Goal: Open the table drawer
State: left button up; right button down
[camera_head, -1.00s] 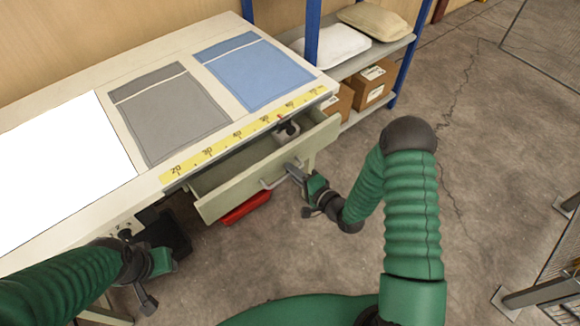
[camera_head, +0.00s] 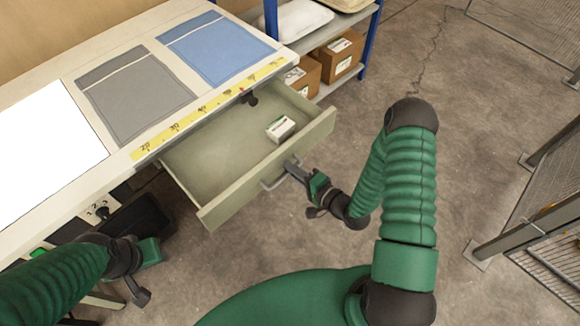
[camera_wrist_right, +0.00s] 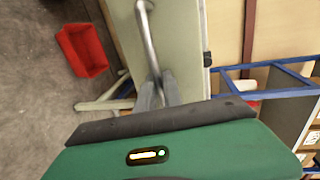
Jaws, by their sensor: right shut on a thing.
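The table drawer (camera_head: 225,190) is pulled out from under the table's front edge. Its inside shows, with a small white and green box (camera_head: 281,129) in it. My right gripper (camera_head: 290,168) is shut on the bar handle (camera_head: 272,183) on the drawer front. The right wrist view shows the metal handle (camera_wrist_right: 147,35) running into the fingers (camera_wrist_right: 158,92). My left gripper (camera_head: 140,290) hangs low at the left, apart from the drawer; its fingers are too small to read.
The table (camera_head: 40,75) carries a grey cloth (camera_head: 135,97), a blue cloth (camera_head: 216,48) and a yellow ruler strip (camera_head: 190,118). A blue-framed shelf with boxes (camera_head: 335,55) stands behind. A red bin (camera_wrist_right: 82,50) is on the floor.

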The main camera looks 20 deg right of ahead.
jog(key=shift+s+a+f, duration=0.1)
jog(key=shift+f, duration=0.1)
jog(key=c, duration=1.7)
grip_release()
jog(key=shift+o, duration=1)
jog(key=shift+r, duration=0.1)
jog(key=v, duration=1.6)
jog(key=shift+s+p, duration=0.25)
jog(key=shift+p, duration=0.2)
jog(key=shift+w, duration=0.1)
